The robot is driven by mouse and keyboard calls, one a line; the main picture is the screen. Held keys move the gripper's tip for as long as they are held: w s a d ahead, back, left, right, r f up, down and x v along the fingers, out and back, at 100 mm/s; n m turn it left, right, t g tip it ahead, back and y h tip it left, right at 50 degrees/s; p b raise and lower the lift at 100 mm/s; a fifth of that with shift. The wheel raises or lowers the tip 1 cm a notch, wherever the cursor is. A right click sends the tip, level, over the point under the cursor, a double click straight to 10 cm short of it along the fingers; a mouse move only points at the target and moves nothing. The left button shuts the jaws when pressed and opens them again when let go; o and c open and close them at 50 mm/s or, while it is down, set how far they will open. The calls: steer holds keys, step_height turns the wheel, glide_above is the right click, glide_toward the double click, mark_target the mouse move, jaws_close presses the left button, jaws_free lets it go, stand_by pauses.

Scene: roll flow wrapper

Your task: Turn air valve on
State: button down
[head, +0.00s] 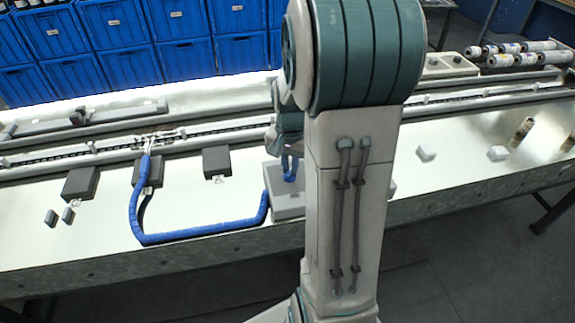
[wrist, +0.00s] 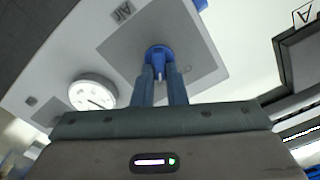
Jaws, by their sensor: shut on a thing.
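The blue air valve (wrist: 158,56) sits on a grey square plate (wrist: 180,20) on a light box marked "Air". In the wrist view my gripper (wrist: 160,78) has its two fingers close together at the valve, shut on its blue knob. A round white gauge (wrist: 93,93) is on the box to the left of the valve. In the head view the grey box (head: 283,187) stands at the table's front edge, partly hidden by my arm. A blue hose (head: 205,237) runs along the table to it. The gripper itself is mostly hidden there behind my arm.
A conveyor rail (head: 215,136) runs along the table behind the box. Dark blocks (head: 216,162) lie to the left. Small white pieces (head: 426,152) and rolls (head: 521,131) stand to the right. Stacked blue crates (head: 125,62) fill the back left.

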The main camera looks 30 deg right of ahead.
mark_target(289, 169)
steer(key=shift+a, duration=0.1)
stand_by(0.3)
steer(key=c, duration=1.5)
jaws_free()
steer(key=shift+w+a, duration=0.1)
steer(key=shift+o, duration=0.2)
steer(key=shift+r, duration=0.1)
step_height(289, 169, up, 14)
steer(key=shift+p, duration=0.4)
steer(key=shift+f, duration=0.2)
steer(key=s+a+f+n+t+p, duration=0.1)
steer(key=s+a+n+t, duration=0.1)
steer(key=s+a+n, duration=0.7)
steer(key=s+a, duration=0.4)
steer(key=shift+f+t+p, duration=0.35)
steer(key=shift+t, duration=0.05)
